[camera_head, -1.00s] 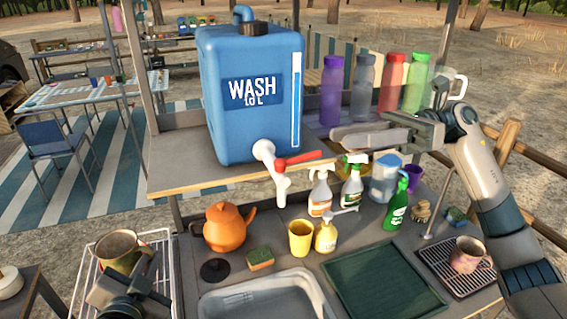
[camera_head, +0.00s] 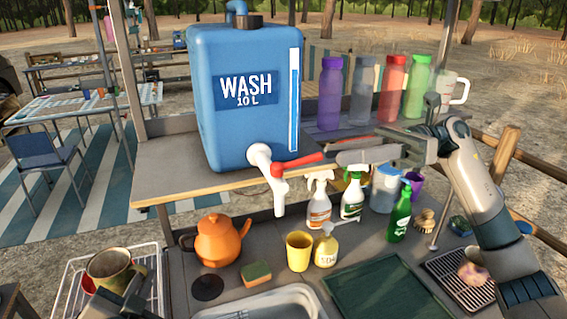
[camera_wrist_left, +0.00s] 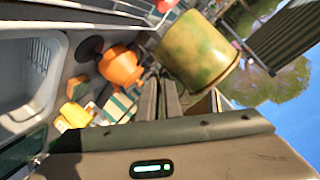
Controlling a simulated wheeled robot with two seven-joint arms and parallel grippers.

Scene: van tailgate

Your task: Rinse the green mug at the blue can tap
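The green mug (camera_head: 108,268), mottled green and brown, is over the wire rack at the lower left. It fills the upper middle of the left wrist view (camera_wrist_left: 200,52), roughly upright. My left gripper (camera_head: 128,293) is at the mug's near side; its fingers are close together and appear shut on the mug's handle, which is mostly hidden. The blue can (camera_head: 235,120) stands on the shelf, its white tap (camera_head: 272,178) with a red lever (camera_head: 298,161) hanging over the edge. My right gripper (camera_head: 340,150) is just right of the lever tip, its finger gap unclear.
An orange kettle (camera_head: 221,241), sponge (camera_head: 256,273), yellow cup (camera_head: 299,250) and soap pump (camera_head: 327,248) stand on the counter below the tap. The sink basin (camera_head: 265,303) is in front. Bottles (camera_head: 330,95) line the shelf behind my right gripper.

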